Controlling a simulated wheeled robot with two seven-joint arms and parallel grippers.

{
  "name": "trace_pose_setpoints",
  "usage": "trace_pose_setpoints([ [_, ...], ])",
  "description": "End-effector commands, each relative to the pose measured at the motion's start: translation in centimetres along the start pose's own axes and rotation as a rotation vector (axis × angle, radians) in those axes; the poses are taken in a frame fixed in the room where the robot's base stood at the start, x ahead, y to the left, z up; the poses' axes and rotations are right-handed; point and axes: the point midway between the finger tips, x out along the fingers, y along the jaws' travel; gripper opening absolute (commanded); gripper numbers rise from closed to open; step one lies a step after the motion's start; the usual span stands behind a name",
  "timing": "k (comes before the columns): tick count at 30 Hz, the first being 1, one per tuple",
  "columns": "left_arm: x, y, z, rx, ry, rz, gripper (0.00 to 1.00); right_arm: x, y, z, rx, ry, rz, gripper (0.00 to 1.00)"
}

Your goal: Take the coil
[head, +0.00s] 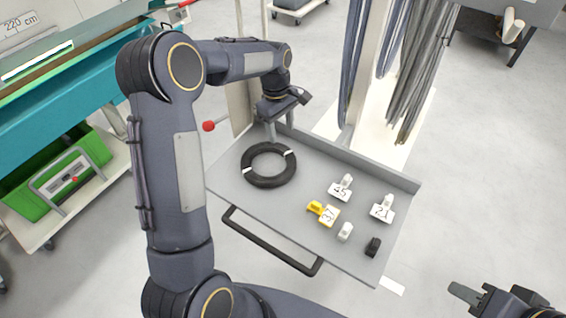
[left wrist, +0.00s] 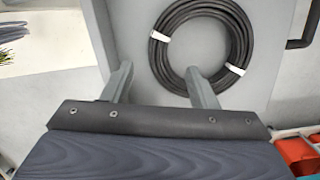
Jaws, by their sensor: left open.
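The coil (head: 268,182) is a black cable ring with white ties, lying flat on the left part of a grey tray cart (head: 300,205). It also shows in the left wrist view (left wrist: 158,55), at the upper right. My left gripper (head: 285,117) is open and empty at the far edge of the tray, beyond the coil. In the left wrist view its fingers (left wrist: 158,80) are spread, and the right one overlaps the coil's near edge; I cannot tell whether they touch. My right gripper (head: 490,298) is at the lower right, away from the cart; its jaw state is unclear.
White tags marked 45 (head: 341,188) and 21 (head: 382,208), a yellow-clipped tag 37 (head: 325,214), a white piece (head: 345,232) and a black piece (head: 373,247) sit on the tray's right half. Cables (head: 420,60) hang behind. A green crate (head: 55,185) stands left.

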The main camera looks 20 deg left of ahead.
Motion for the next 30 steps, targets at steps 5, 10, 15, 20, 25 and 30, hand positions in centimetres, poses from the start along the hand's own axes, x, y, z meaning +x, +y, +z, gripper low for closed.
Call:
trace_pose_setpoints([
  [5,2.0,0.0,0.1,0.001,-0.002,-0.001,0.53,-0.1,0.0,0.0,0.000,0.000,0.000,0.34],
  [10,4.3,0.1,0.1,0.002,-0.003,-0.003,0.53,-0.5,-0.2,-0.2,0.000,0.000,0.000,0.34],
  [15,6.6,0.3,0.1,0.002,-0.003,-0.001,0.53,-0.7,-0.3,-0.3,0.000,0.000,0.000,0.34],
  [20,7.2,0.3,0.2,0.003,-0.001,0.002,0.53,-0.7,-0.3,-0.3,0.000,0.000,0.000,0.34],
  [25,7.2,0.3,0.1,0.003,-0.001,0.002,0.50,-0.7,-0.3,-0.3,0.000,0.000,0.000,0.34],
  [30,7.2,0.3,0.1,0.003,-0.001,0.002,0.28,-0.7,-0.3,-0.3,0.000,0.000,0.000,0.34],
])
